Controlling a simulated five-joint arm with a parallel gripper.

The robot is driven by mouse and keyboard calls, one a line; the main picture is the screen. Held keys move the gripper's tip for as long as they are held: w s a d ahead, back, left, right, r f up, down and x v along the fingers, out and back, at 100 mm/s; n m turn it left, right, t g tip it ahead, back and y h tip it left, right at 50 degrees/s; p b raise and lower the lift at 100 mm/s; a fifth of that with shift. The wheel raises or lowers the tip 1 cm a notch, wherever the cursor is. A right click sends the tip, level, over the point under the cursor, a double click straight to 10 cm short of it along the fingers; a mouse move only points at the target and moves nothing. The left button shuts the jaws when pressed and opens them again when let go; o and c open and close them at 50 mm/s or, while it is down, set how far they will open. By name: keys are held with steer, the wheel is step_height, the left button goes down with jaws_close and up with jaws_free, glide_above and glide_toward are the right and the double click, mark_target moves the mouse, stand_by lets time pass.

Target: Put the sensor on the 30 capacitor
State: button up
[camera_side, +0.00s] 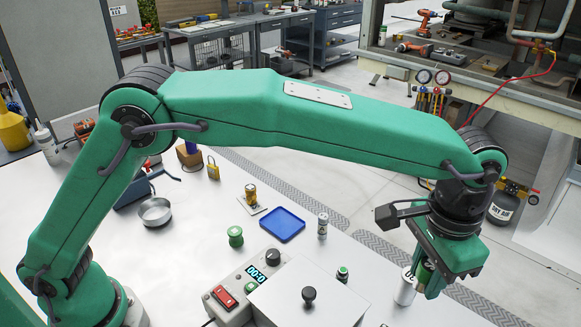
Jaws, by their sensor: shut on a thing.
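My gripper (432,286) is at the right, pointing down beside a white cylinder (404,290) with dark marks near its top. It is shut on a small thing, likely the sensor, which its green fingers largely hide. The white cylinder is partly covered by the fingers. I cannot read its marking for certain, nor tell whether the held thing touches it. A smaller white can with a dark label (322,226) stands upright on the table, left of the gripper.
A grey box with a black knob (309,294) and a control unit with a lit display (246,284) stand at the front. A blue tray (282,225), green spool (235,237), gold can (251,194) and metal bowl (155,212) lie behind. White table shows between them.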

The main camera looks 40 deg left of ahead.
steer(key=w+a+f, duration=0.1)
steer(key=w+f, duration=0.1)
steer(key=w, duration=0.1)
steer(key=w+a+f, duration=0.1)
steer(key=w+f, duration=0.1)
steer(key=w, duration=0.1)
steer(key=w+a+f, duration=0.2)
steer(key=w, duration=0.2)
steer(key=shift+f, duration=0.25)
steer(key=shift+d+f, duration=0.1)
steer(key=shift+f, duration=1.9)
steer(key=shift+f, duration=0.15)
steer(key=o, duration=1)
step_height(320, 180, up, 12)
steer(key=shift+r, duration=0.25)
